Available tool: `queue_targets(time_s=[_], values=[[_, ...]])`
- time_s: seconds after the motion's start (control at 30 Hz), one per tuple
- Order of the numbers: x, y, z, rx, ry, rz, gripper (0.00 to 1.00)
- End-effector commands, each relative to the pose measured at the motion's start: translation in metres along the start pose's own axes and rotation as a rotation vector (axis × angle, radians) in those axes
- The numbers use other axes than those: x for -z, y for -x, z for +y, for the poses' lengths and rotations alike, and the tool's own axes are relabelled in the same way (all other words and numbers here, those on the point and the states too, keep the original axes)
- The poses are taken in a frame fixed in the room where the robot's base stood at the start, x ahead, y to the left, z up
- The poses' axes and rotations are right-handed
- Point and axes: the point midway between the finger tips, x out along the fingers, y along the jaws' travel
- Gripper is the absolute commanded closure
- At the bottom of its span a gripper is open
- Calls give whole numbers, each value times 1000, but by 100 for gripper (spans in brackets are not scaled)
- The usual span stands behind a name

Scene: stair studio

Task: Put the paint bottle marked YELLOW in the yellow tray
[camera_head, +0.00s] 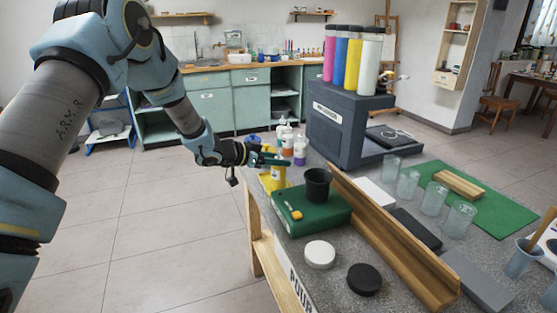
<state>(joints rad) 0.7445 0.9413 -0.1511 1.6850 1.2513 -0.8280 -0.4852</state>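My gripper (270,160) is at the left end of the grey worktop, with its fingers at the upper part of a yellow item (277,176). This item looks like a bottle, but it is small and partly covered by the fingers, and I cannot read any marking. I cannot tell whether the fingers are closed on it. More yellow shows low beside it, perhaps the yellow tray (264,182); its outline is not clear. White-topped bottles (287,142) stand just behind the gripper, one with a purple lower part (300,154).
A green box (312,220) with a dark cup (318,181) stands in front of the gripper. A wooden trough (385,235) runs along the worktop. A dark machine (340,125) with coloured tubes stands behind. White (320,253) and black (364,279) discs lie nearer.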

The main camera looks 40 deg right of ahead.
Motion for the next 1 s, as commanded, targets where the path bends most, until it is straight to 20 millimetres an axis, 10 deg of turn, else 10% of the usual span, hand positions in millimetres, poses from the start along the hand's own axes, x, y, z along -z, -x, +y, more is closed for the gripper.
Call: queue_targets(time_s=[0.53,1.0], values=[[3,7,-1,2,-1,0,37],[2,97,-1,3,-1,0,37]])
